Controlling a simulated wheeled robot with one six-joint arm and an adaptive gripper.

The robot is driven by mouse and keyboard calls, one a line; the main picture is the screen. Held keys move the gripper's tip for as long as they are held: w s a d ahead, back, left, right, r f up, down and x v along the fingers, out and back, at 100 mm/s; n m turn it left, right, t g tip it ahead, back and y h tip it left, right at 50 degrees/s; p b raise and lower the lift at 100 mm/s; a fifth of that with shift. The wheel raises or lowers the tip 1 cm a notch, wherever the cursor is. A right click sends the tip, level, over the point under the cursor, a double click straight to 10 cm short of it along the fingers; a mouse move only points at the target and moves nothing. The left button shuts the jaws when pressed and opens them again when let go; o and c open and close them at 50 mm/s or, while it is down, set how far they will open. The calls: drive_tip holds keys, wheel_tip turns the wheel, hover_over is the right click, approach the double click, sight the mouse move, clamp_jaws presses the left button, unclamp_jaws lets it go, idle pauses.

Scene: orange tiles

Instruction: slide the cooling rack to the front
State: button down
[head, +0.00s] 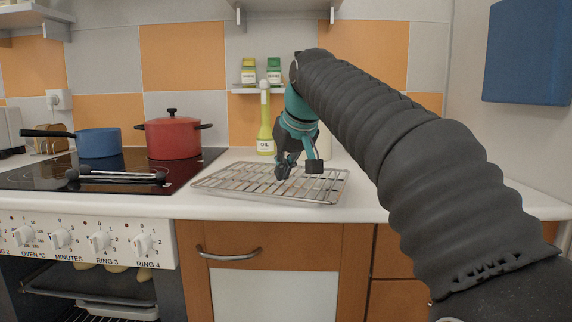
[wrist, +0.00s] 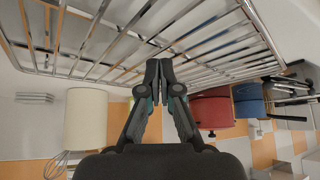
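The cooling rack (head: 225,181) is a silver wire grid on the white counter, right of the hob. It also shows across the top of the wrist view (wrist: 215,48). My gripper (head: 284,172) is low over the middle-right of the rack in the head view, pointing down. In the wrist view its two dark fingertips (wrist: 158,68) are together, with at most a thin gap, among the rack's bars. I cannot tell whether they touch a bar, and I see nothing clearly held between them.
A red pot (head: 172,138) and a blue pan (head: 98,143) stand on the hob. An oil bottle (head: 265,135) is behind the rack, with a pale cylinder (wrist: 86,118) near it. Bare counter (head: 400,208) lies right of the rack; only a narrow strip lies in front.

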drive_tip(key=shift+r, duration=0.3)
